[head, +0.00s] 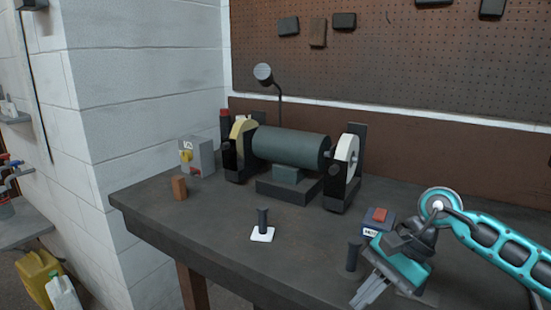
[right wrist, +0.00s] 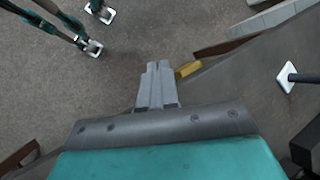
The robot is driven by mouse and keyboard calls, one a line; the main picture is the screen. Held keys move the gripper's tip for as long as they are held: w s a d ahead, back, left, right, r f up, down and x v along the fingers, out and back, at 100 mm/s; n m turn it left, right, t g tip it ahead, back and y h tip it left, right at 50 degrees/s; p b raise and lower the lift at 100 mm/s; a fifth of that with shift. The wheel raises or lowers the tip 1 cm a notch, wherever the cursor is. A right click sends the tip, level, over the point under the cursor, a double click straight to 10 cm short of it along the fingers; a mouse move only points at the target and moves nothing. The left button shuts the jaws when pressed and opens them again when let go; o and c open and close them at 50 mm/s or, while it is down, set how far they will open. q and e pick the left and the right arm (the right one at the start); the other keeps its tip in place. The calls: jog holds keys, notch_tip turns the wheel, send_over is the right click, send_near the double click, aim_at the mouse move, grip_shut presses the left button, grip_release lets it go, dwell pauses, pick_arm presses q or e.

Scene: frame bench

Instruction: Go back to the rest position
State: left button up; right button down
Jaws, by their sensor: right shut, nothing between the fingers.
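My right gripper (head: 370,291) is at the lower right of the head view, over the front part of the dark bench (head: 225,215). Its fingers point down and left. In the right wrist view the fingers (right wrist: 157,84) lie together with nothing between them. A dark upright peg (head: 354,257) stands close to the gripper in the head view. Whether they touch cannot be told. My left gripper is in neither view.
A bench grinder (head: 288,147) stands at the back.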

jog(key=s+a+r+m+t+y, duration=0.2)
jog(key=a+m+y, duration=0.4)
jog(key=a+m, duration=0.15)
jog(key=s+a+r+m+t+y, duration=0.1)
jog(key=s+a+m+t+y, duration=0.1)
jog(key=a+m+y, duration=0.6)
jog(key=w+d+f+m+t+h, duration=0.1)
jog(key=d+f+m+t+h, duration=0.55)
jog(key=m, duration=0.95)
jog(key=d+f+m+t+h, duration=0.55)
jog(key=m+t, duration=0.25)
jog(key=m, duration=0.8)
jog(key=s+d+f+m+g+h, duration=0.3)
jog(key=s+f+m, duration=0.3)
jog(key=f, duration=0.1)
jog(key=s+d+f+m+g+h, duration=0.3)
jog(key=s+f+m, duration=0.3)
jog(key=f+m, duration=0.1)
jog(key=shift+f+h, duration=0.25)
jog(key=shift+h, duration=0.05)
jog(key=shift+w+g, duration=0.15)
jog(key=shift+g, duration=0.1)
